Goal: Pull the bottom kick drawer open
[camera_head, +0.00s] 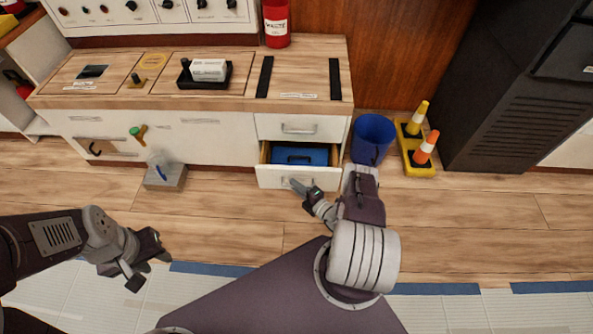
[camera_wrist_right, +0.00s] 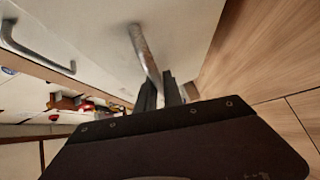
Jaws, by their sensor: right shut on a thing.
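The bottom kick drawer (camera_head: 270,180) is the low white drawer at the right end of the cabinet. It stands partly out, and a blue case (camera_head: 299,155) shows inside. My right gripper (camera_head: 307,193) is at its front, shut on the bar handle. In the right wrist view the metal handle (camera_wrist_right: 144,50) runs down between the dark fingers (camera_wrist_right: 164,92). My left gripper (camera_head: 137,268) hangs over the floor at lower left, away from the cabinet. Its fingers look apart with nothing between them.
The upper drawer (camera_head: 300,128) above is shut. A blue bin (camera_head: 372,138) stands close to the right of the open drawer, with cones on a yellow base (camera_head: 417,163) beyond. A grey box (camera_head: 165,177) sits on the floor at left. The wooden floor in front is clear.

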